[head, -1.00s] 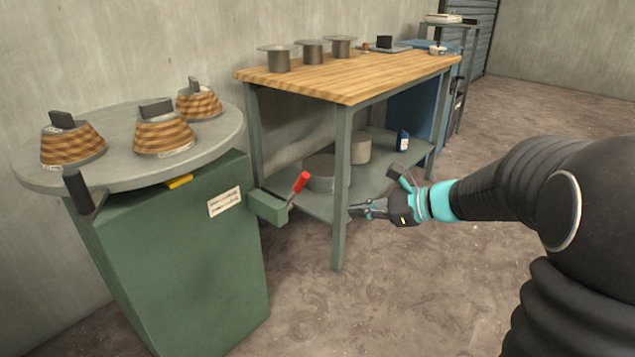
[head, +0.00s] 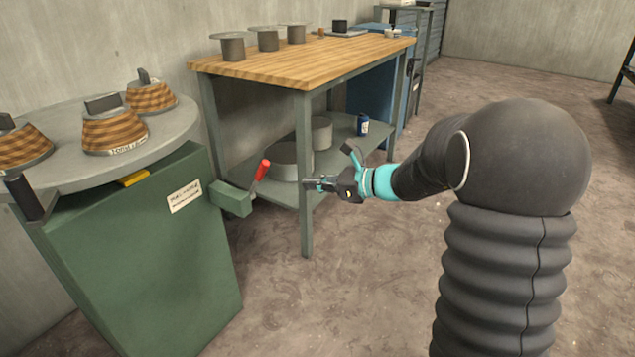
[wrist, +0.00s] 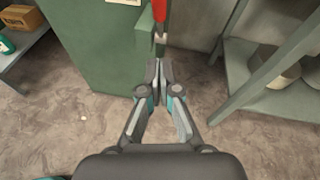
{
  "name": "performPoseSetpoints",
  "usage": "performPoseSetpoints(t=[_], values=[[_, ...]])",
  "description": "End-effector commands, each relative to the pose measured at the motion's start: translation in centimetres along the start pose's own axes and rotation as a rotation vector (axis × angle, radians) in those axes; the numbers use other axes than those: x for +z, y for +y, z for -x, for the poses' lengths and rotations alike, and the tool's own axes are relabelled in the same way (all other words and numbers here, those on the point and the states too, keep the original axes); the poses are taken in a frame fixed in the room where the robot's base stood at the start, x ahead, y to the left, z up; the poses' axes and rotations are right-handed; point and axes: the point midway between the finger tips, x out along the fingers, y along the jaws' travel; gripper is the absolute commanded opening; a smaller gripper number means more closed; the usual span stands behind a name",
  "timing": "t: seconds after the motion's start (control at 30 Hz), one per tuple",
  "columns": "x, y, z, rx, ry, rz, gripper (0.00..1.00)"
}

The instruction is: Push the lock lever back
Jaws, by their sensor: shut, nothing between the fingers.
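The lock lever (head: 262,171) has a red handle and stands tilted to the right on a green block (head: 232,199) at the side of the green machine cabinet (head: 140,250). In the wrist view the red lever (wrist: 159,14) shows at the top centre, just beyond my fingertips. My gripper (head: 308,184) is shut and empty, to the right of the lever in the head view, with a gap between them. In the wrist view my gripper (wrist: 158,70) has its fingertips together, pointing towards the lever.
A round grey turntable (head: 60,165) with several wrapped bowl moulds tops the cabinet. A wooden-topped workbench (head: 310,62) stands behind, its front leg (head: 306,225) close to my gripper. The floor (head: 330,290) in front is clear.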

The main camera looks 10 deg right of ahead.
Motion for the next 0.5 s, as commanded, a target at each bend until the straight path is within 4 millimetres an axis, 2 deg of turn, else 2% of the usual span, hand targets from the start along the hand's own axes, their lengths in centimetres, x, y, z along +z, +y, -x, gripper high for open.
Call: performPoseSetpoints(t=[0.03, 0.3, 0.5], values=[[-0.1, 0.1, -1.1, 0.005, 0.001, 0.000, 0.00], [0.0, 0.1, -6.1, 0.003, 0.000, 0.001, 0.00], [2.0, 0.0, -8.0, 0.002, 0.000, 0.003, 0.00]])
